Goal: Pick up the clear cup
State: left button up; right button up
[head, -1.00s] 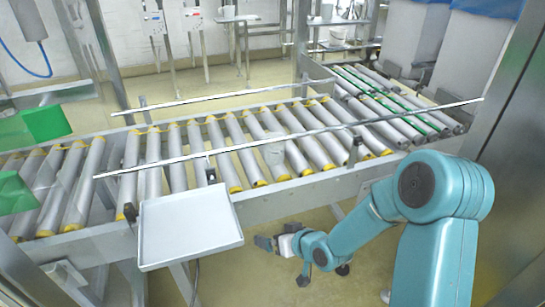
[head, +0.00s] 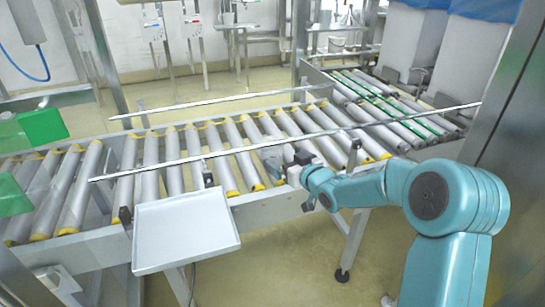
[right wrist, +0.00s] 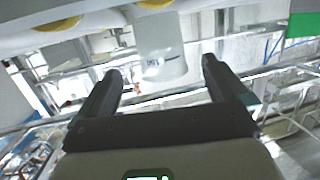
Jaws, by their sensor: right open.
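The clear cup (right wrist: 162,52) shows in the right wrist view as a pale, see-through shape with small dark print. It appears between and just beyond my open fingers. My right gripper (right wrist: 160,78) has both dark fingers apart, with nothing clamped between them. In the head view my right gripper (head: 284,165) is at the near side of the roller conveyor. The cup (head: 271,158) is faint there against the rollers, just left of the gripper and partly hidden by it. I cannot tell whether the fingers touch it. My left gripper is not in view.
The roller conveyor (head: 150,180) runs across the view, with thin guide rails (head: 330,131) above it. A grey tray (head: 185,232) is mounted at its near side, left of my right arm. Green blocks (head: 42,124) are at the far left. Floor shows in front of the conveyor.

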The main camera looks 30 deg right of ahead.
aim_at(278, 155)
jog(key=shift+w+f+b, duration=0.25)
jog(key=shift+w+b, duration=0.05)
jog(key=shift+w, duration=1)
jog(key=shift+w+f+b, duration=0.25)
jog(key=shift+w, duration=1.05)
jog(key=c, duration=1)
